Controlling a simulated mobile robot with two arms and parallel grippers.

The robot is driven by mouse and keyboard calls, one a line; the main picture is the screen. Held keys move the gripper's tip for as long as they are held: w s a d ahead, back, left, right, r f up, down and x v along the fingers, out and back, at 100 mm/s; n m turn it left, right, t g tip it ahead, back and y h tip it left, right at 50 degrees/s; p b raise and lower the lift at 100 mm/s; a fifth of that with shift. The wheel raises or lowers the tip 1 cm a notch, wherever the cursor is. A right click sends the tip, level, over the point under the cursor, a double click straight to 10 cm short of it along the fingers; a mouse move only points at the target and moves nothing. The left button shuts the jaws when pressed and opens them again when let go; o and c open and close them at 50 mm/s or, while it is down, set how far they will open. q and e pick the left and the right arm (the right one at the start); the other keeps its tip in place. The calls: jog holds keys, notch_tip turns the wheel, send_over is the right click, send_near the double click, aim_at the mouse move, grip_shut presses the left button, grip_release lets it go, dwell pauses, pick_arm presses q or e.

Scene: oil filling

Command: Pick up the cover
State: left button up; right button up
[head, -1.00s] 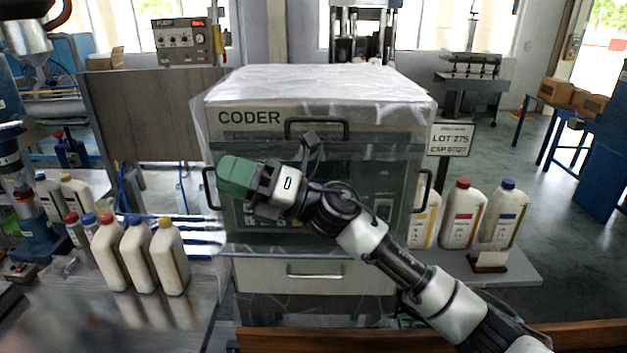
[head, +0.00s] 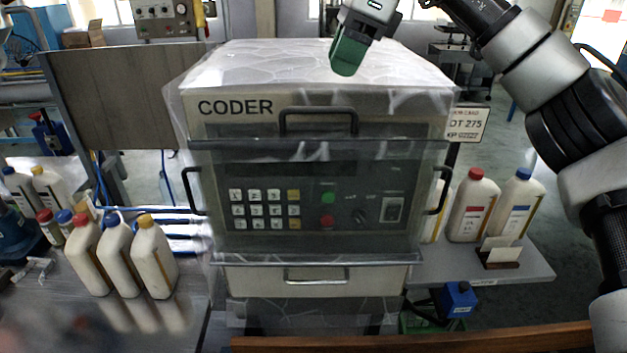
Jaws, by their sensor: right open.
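A clear, wrinkled plastic cover (head: 270,63) lies over the top of the box-shaped machine marked CODER (head: 235,108) and hangs over its front and sides. A dark handle (head: 319,111) stands out at the upper front. The keypad and buttons show through the clear front. My right gripper (head: 347,55), with green fingertips, is above the back right part of the machine's top, pointing down. It is open, with nothing seen in it. I cannot tell how high it is above the cover. My left gripper is not in view.
White bottles with red, blue and yellow caps (head: 118,255) stand on the metal table at left. More bottles (head: 473,207) and a small card holder (head: 499,253) stand on the right shelf. A lot sign (head: 466,124) stands beside the machine. A wooden edge (head: 420,338) crosses the front.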

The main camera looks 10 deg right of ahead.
aim_at(319, 110)
jog(key=x, duration=0.2)
jog(key=shift+s+a+f, duration=0.15)
jog(key=shift+s+f, duration=0.1)
jog(key=shift+f, duration=0.05)
jog(key=shift+s+a+f+p, duration=0.2)
jog(key=shift+s+f+p, duration=0.1)
jog(key=shift+s, duration=0.15)
jog(key=shift+s+a+f+p, duration=0.25)
jog(key=shift+s, duration=0.15)
jog(key=shift+w+a+f+p, duration=0.3)
jog(key=shift+f+p, duration=0.15)
jog(key=shift+f, duration=0.15)
jog(key=shift+w+a+f+p, duration=0.3)
jog(key=shift+w+f+p, duration=0.1)
jog(key=shift+f, duration=0.25)
jog(key=shift+x, duration=0.9)
jog(key=shift+s+f, duration=0.1)
jog(key=shift+s, duration=0.15)
jog(key=shift+w, duration=0.1)
jog(key=c, duration=0.7)
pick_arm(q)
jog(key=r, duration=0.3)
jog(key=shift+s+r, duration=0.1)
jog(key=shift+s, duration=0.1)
pick_arm(e)
grip_shut()
